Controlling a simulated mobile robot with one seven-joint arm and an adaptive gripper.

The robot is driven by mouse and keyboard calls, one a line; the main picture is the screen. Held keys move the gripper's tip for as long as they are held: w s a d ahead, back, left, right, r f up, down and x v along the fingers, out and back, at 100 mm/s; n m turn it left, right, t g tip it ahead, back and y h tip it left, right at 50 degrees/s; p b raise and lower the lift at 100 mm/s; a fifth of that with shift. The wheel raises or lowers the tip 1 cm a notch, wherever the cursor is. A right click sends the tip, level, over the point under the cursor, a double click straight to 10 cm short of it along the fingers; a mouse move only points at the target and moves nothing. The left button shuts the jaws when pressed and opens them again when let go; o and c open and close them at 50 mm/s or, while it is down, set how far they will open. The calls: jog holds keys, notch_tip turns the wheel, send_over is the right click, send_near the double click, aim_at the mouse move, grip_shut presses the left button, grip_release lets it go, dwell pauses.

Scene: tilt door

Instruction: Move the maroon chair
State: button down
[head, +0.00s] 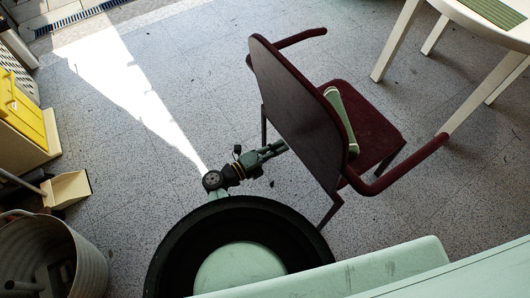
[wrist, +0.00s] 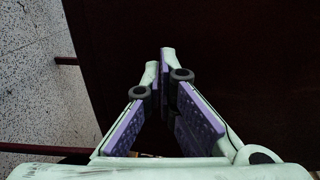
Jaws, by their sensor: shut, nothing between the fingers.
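The maroon chair (head: 377,126) stands upright right of centre in the head view, its dark backrest (head: 298,112) towards me and an armrest on each side. My gripper (head: 283,147) reaches from the left to the lower part of the backrest. In the wrist view my gripper (wrist: 160,65) is shut and empty, its pale green fingers with purple pads meeting at the tips. The dark backrest (wrist: 245,55) fills most of the wrist view behind them. I cannot tell whether the tips touch it.
A green, cream-edged object (head: 341,118) is on the chair seat. A white table (head: 470,22) stands at the upper right. A metal bucket (head: 88,262), dustpan (head: 68,188) and yellow item (head: 24,116) are at left. Speckled floor (head: 190,75) is clear at upper middle.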

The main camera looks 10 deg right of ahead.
aim_at(294, 140)
jog(key=shift+p+x, duration=0.3)
jog(key=shift+x, duration=1.25)
jog(key=b+x, duration=0.5)
jog(key=x, duration=2.2)
jog(key=shift+w+d, duration=0.15)
